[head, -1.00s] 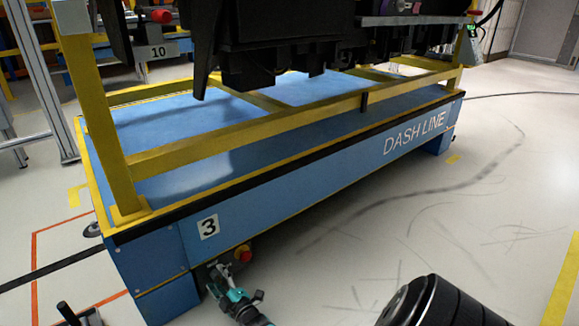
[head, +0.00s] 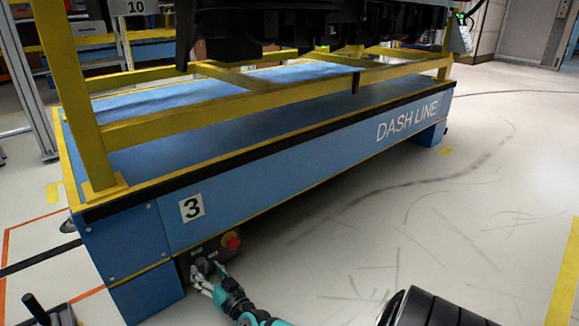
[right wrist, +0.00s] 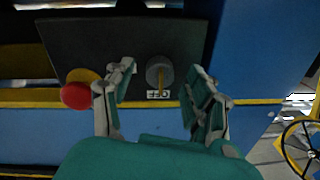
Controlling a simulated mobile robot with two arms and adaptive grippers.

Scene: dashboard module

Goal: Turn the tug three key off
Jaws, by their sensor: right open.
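The tug three is a blue cart (head: 300,175) with a white "3" plate (head: 191,208). Its dark control panel (head: 195,256) sits low on the near side and also shows in the right wrist view (right wrist: 85,40). A round grey key switch (right wrist: 158,70) is on the panel, with a thin yellowish mark pointing toward the "OFF" label (right wrist: 159,94). My right gripper (head: 210,276) is open at the panel. In the right wrist view its fingers (right wrist: 160,84) stand either side of the switch; contact cannot be told. My left gripper is not in view.
A red mushroom button (right wrist: 76,95) on a yellow base is just left of the fingers in the right wrist view; it also shows in the head view (head: 231,241). A yellow frame (head: 240,108) stands on the cart. The floor (head: 400,235) to the right is clear.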

